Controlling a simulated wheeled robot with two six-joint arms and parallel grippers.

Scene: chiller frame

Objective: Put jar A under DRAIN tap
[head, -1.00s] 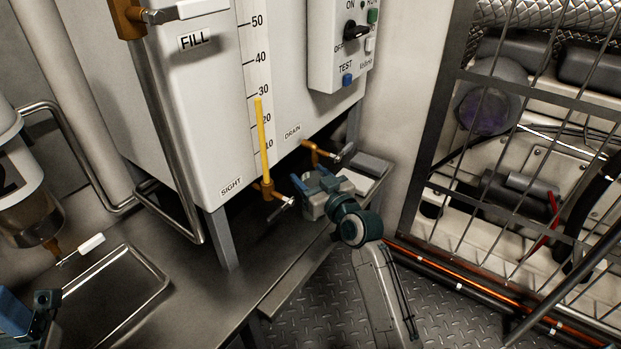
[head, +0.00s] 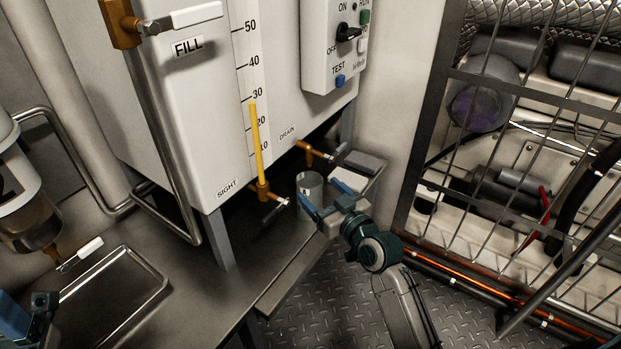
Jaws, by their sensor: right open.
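A grey cylindrical jar (head: 309,186) with a small label stands upright on the steel bench beneath the tank. I take it for jar A, but the letter is too small to read surely. The brass DRAIN tap (head: 311,151) sticks out of the tank just above and behind the jar, below the DRAIN label. My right gripper (head: 325,200) is open at the jar's front right, its blue fingers apart and the jar visible beyond them. Whether a finger touches the jar is unclear. My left gripper (head: 24,316) is partly in view at the lower left edge; its fingertips are not clear.
The SIGHT tap (head: 263,191) with its yellow gauge stands left of the jar. A grey block (head: 365,162) lies right of it on the bench. A steel tray (head: 118,287) is at lower left, below another tap. A barred cage (head: 430,150) stands to the right.

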